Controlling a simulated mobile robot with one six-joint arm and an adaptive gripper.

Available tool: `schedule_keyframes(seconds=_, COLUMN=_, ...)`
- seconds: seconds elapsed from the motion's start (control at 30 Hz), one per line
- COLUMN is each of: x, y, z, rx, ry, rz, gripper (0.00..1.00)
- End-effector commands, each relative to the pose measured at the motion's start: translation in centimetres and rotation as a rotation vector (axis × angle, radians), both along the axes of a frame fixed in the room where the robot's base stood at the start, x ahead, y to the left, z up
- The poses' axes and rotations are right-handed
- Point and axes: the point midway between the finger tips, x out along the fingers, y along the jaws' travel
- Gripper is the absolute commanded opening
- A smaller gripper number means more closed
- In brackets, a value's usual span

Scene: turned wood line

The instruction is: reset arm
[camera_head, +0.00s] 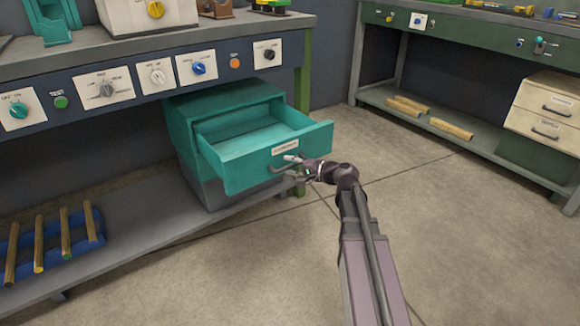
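My gripper (297,166) is at the front of a pulled-out teal drawer (262,160), close to its dark bar handle (285,168). My arm reaches up to it from the lower right. The fingers are small and partly overlap the handle. I cannot tell whether they touch it or are closed around it. The drawer is open and looks empty inside. It belongs to a teal and grey cabinet (200,165) under the left bench.
The left bench (150,55) has a front panel of knobs and buttons above the drawer. A blue rack (78,245) with several wooden rods lies on its lower shelf. A right bench (470,35) holds loose rods and cream drawers (545,110) below. The floor between is clear.

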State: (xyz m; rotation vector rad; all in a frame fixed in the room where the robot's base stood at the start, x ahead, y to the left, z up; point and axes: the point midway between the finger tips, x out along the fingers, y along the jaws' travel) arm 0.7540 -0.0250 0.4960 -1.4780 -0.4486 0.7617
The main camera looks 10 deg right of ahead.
Motion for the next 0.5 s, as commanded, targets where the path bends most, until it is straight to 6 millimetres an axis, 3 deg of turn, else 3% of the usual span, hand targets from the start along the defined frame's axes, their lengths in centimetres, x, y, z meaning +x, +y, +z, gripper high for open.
schedule_keyframes(seconds=0.5, x=-0.75, y=-0.18, z=0.58, rx=-0.05, ry=0.031, rz=0.02, gripper=0.54)
